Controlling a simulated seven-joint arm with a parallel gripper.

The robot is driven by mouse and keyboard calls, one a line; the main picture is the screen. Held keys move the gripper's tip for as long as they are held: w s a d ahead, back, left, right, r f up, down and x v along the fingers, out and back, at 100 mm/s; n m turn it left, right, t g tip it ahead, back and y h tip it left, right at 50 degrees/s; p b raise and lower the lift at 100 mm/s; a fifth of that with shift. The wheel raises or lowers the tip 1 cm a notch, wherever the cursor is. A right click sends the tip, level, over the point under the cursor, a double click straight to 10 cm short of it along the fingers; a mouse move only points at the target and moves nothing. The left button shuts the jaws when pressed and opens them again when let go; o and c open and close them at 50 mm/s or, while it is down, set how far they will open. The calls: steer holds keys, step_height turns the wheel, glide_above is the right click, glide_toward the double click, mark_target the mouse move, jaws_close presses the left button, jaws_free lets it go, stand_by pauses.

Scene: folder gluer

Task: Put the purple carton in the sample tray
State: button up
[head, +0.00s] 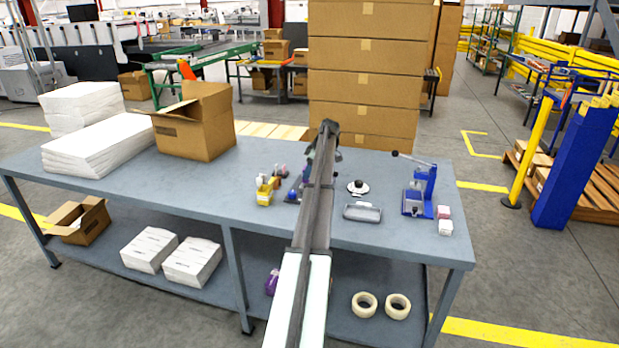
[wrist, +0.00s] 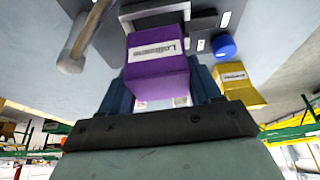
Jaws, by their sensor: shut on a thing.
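The purple carton (wrist: 157,66) has a white label and sits between the two dark blue fingers of my gripper (wrist: 162,84) in the wrist view. My gripper is shut on it. In the head view my gripper (head: 324,152) is over the middle of the workbench, mostly hidden by my own arm, and I cannot make out the carton there. The carton is apart from this tray.
A blue hand press (head: 419,192), small boxes (head: 445,222) and a round white-and-black item (head: 357,187) are at the right. An open cardboard box (head: 200,125) and white stacks (head: 98,148) fill the left.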

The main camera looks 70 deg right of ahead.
step_height(320, 180, up, 5)
steer(key=shift+f, duration=0.2)
steer(key=shift+r, duration=0.4)
steer(key=shift+s+a+r, duration=0.15)
steer(key=shift+a+r, duration=0.1)
steer(key=s+a+f+m+h, duration=0.1)
steer(key=s+a+m+h, duration=0.1)
steer(key=s+a+m, duration=0.5)
steer(key=n+y, duration=0.2)
steer(key=n, duration=0.5)
glide_above(362, 215)
steer(key=shift+f, duration=4.3)
steer(key=shift+f, duration=0.1)
